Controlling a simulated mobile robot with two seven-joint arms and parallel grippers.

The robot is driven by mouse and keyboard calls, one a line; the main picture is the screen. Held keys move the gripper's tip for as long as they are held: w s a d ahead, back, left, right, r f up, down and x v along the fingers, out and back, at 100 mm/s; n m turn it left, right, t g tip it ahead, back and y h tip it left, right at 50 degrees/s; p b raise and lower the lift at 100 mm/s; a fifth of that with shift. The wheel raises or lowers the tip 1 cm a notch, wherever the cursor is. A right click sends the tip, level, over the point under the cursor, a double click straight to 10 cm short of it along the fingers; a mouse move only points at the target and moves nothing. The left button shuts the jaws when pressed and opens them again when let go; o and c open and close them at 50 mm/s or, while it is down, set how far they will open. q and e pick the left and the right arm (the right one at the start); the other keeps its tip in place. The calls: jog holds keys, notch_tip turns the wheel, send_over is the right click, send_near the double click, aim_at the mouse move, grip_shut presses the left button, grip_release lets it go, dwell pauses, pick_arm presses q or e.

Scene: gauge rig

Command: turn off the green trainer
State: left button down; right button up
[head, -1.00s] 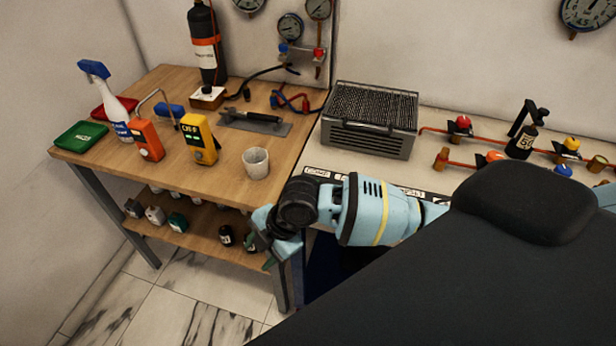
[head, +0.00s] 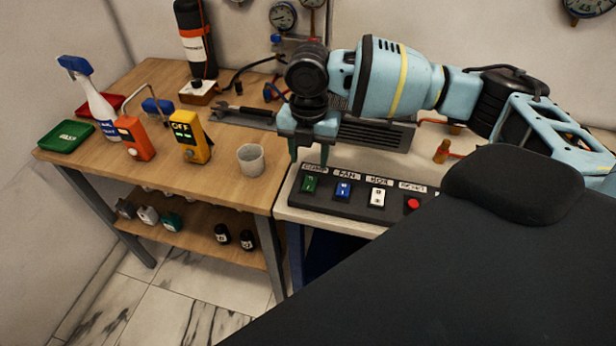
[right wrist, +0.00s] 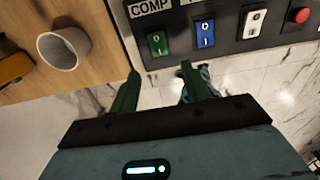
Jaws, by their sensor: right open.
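A black switch panel (head: 360,208) runs along the front of the white bench. Its green rocker switch (head: 310,183) is at the left end, under a label that reads COMP in the right wrist view, where the switch (right wrist: 157,43) carries white marks. I cannot tell which side of it is pressed. My right gripper (head: 309,158) is open and empty, fingers pointing down, just behind the green switch in the head view. In the right wrist view its fingertips (right wrist: 160,72) are spread beside the green switch, with no clear contact. My left gripper is not in view.
Blue (head: 343,189) and white (head: 377,197) rockers and a red button (head: 413,203) sit right of the green switch. A grey cup (head: 251,159) and a yellow meter (head: 189,137) stand on the wooden table. A grilled metal unit (head: 385,133) is behind the gripper.

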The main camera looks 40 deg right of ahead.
aim_at(309, 186)
jog(key=shift+f, duration=3.85)
